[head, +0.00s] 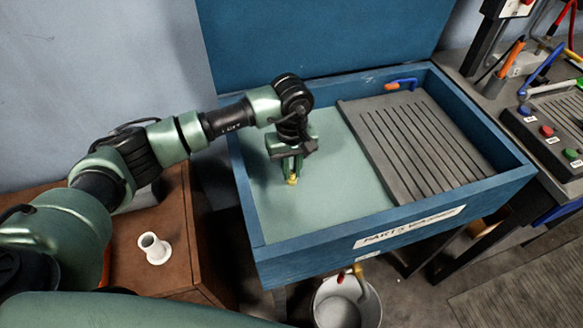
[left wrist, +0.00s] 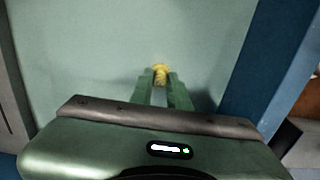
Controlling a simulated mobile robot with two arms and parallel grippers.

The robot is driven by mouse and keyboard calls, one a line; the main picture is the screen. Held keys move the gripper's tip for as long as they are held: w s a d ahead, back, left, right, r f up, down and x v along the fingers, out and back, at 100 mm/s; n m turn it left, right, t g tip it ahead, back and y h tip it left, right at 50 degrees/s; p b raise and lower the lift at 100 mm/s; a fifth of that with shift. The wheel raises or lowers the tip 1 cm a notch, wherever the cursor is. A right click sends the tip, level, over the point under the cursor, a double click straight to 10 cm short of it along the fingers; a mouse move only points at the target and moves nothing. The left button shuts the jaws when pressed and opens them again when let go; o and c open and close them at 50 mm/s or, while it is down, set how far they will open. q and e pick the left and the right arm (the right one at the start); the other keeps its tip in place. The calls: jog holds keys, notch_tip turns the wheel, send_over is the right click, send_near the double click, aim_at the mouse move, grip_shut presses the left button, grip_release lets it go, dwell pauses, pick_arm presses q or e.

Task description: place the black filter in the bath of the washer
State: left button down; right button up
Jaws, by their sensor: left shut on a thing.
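The blue parts washer (head: 400,235) stands open, with its pale green bath (head: 335,205) on the left side of the tub. My left gripper (head: 291,172) points down over the bath and is shut on a small brass-yellow piece. In the left wrist view this yellow piece (left wrist: 161,74) shows ridges and sits between the fingertips (left wrist: 166,88), with the green bath floor (left wrist: 90,45) behind it. I cannot tell whether it touches the floor. No black filter can be made out; any dark part of the held piece is hidden. My right gripper is out of view.
A grey grooved drainboard (head: 415,135) fills the right of the tub. An orange-and-blue tool (head: 401,84) lies at the back rim. A white flanged piece (head: 154,248) stands on a brown cabinet (head: 185,225). A bucket (head: 340,305) stands on the floor in front.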

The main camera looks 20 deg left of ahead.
pick_arm(q)
jog(key=c, duration=1.3)
grip_release()
jog(key=shift+c, duration=0.2)
jog(key=shift+r+p, duration=0.2)
jog(key=shift+p, duration=0.15)
jog(key=shift+w+r+b, duration=0.1)
jog(key=shift+r+b, duration=0.2)
jog(key=shift+b, duration=0.05)
notch_tip(320, 180, up, 11)
jog(key=b, duration=0.2)
jog(key=shift+b, duration=0.4)
